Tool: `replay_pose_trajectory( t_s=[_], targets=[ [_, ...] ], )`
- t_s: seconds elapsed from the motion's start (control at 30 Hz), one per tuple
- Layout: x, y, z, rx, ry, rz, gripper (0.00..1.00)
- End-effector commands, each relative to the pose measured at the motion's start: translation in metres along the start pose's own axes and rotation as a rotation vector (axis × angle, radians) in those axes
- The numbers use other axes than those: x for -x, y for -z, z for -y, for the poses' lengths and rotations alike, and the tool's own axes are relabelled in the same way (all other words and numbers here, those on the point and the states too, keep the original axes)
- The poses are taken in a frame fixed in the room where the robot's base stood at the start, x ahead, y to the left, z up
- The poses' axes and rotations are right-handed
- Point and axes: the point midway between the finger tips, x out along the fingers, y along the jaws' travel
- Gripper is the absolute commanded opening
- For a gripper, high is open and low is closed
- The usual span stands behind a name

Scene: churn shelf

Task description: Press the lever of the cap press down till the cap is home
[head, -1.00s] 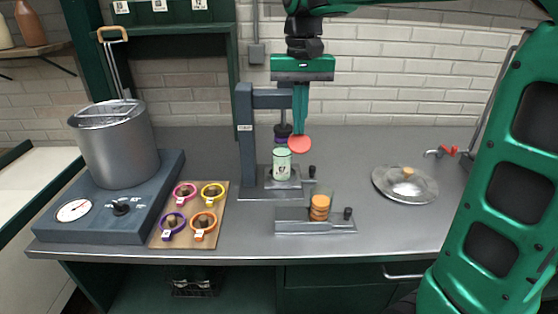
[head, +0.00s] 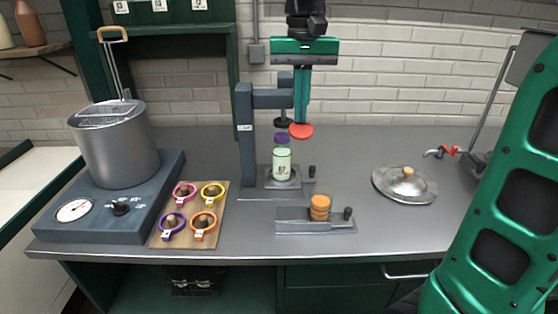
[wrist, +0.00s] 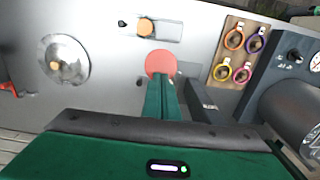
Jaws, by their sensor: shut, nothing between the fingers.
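The cap press (head: 245,135) stands mid-counter, with a dark column and an arm reaching right. Its lever ends in a red round knob (head: 301,131), also seen in the wrist view (wrist: 160,63). The dark press head (head: 283,122) hangs above the purple cap (head: 282,138), with a gap between them. The cap sits on top of the pale green jar (head: 282,164), which stands upright on the press base. My gripper (head: 301,120) is shut and empty, pointing down, its fingertips at the red knob. I cannot tell whether they touch it.
A sliding stand with orange discs (head: 320,208) is in front of the press. A board of coloured rings (head: 213,190) and a pot on a burner (head: 118,150) are left. A lid (head: 405,185) lies right. The counter between stand and lid is clear.

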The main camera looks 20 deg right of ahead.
Motion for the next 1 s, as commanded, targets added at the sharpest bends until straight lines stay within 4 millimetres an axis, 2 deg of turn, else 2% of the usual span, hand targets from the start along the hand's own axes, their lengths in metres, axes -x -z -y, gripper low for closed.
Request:
replay_pose_trajectory(
  t_s=[0.6,1.0],
  targets=[
    [0.034,-0.015,0.0,0.0,0.0,-0.001,0.0],
    [0.037,-0.016,0.0,0.0,0.0,0.0,0.0]
  ],
)
